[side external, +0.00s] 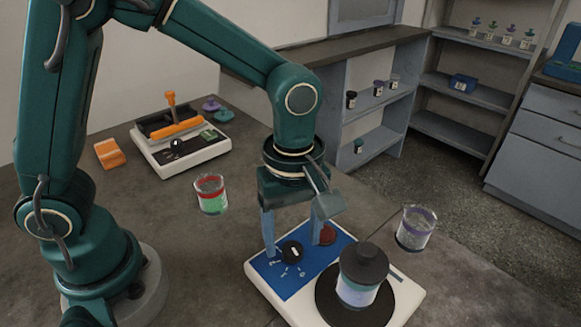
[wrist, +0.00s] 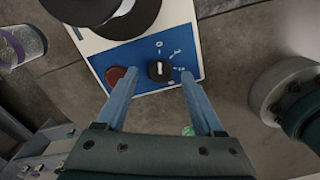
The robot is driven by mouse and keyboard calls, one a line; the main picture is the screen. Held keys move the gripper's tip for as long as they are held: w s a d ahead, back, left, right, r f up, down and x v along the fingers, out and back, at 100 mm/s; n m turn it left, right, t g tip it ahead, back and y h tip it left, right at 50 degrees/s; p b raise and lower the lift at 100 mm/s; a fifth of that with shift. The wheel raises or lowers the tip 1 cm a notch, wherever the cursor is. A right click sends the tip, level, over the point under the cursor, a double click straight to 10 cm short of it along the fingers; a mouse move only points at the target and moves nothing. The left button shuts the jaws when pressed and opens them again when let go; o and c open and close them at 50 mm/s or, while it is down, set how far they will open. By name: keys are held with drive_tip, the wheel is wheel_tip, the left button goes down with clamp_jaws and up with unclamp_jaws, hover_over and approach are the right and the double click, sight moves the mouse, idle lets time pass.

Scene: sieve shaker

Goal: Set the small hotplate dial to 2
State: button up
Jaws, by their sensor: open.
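The small hotplate (side external: 405,310) has a white body and a blue front panel (side external: 270,268), also in the wrist view (wrist: 197,45). Its black dial (side external: 292,251) shows in the wrist view (wrist: 158,71) with a white pointer line, roughly towards the top mark, which looks like 0. Further white marks curve down the dial's right there. A red button (wrist: 115,75) sits left of the dial. My gripper (side external: 293,247) is open over the panel, its fingers on either side of the dial in the wrist view (wrist: 159,77). I cannot tell whether they touch it.
A dark-lidded jar (side external: 359,291) stands on the hotplate's black plate. Glass beakers stand right (side external: 415,229) and behind left (side external: 210,196). A white machine with an orange handle (side external: 180,128) and an orange block (side external: 109,153) lie farther back. Bare table lies between.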

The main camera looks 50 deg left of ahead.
drive_tip(key=shift+f, duration=0.8)
clamp_jaws()
